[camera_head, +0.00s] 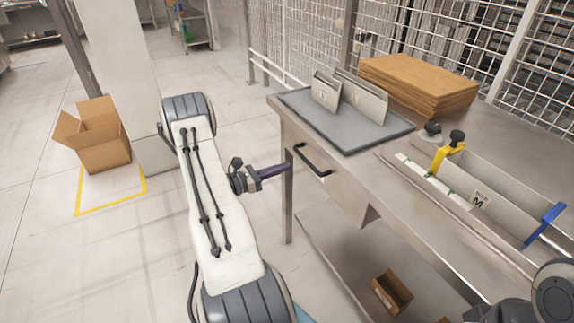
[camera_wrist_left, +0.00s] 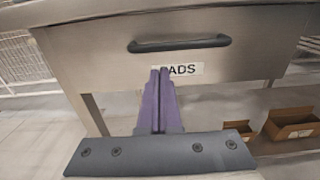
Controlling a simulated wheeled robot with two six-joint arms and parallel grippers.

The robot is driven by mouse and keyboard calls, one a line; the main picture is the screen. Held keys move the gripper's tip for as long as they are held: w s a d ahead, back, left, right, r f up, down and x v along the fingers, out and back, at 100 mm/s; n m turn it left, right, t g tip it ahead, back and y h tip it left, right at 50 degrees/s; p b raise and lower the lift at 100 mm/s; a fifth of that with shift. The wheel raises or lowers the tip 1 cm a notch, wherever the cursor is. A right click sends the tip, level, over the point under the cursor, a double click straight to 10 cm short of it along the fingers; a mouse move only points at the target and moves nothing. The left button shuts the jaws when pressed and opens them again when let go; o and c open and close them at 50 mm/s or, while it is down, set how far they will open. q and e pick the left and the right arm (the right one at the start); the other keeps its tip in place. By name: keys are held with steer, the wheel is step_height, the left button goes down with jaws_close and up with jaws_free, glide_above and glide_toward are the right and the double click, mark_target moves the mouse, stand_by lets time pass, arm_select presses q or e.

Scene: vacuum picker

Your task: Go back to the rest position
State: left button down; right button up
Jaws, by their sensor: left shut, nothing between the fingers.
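My left gripper (camera_head: 272,171) is in front of the steel table's left end, beside the drawer with the black handle (camera_head: 312,160). In the left wrist view its purple fingers (camera_wrist_left: 159,98) are together with nothing between them, below the handle (camera_wrist_left: 180,43) and partly over the drawer's label "PADS" (camera_wrist_left: 181,69). I cannot tell whether the fingertips touch the drawer front. The drawer looks closed. My left arm comes up through the middle of the head view. My right gripper does not show; only dark and white parts of my arm appear at the bottom right.
On the table (camera_head: 350,190) are a grey tray (camera_head: 345,142) with upright grey dividers, a cardboard stack (camera_head: 418,82), and a long metal holder with a yellow clamp (camera_head: 447,152). An open box (camera_head: 101,142) stands on the floor at left. A small box (camera_head: 392,292) is on the lower shelf.

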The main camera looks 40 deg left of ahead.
arm_select(q)
steer(key=v, duration=0.6)
steer(key=shift+s, duration=0.3)
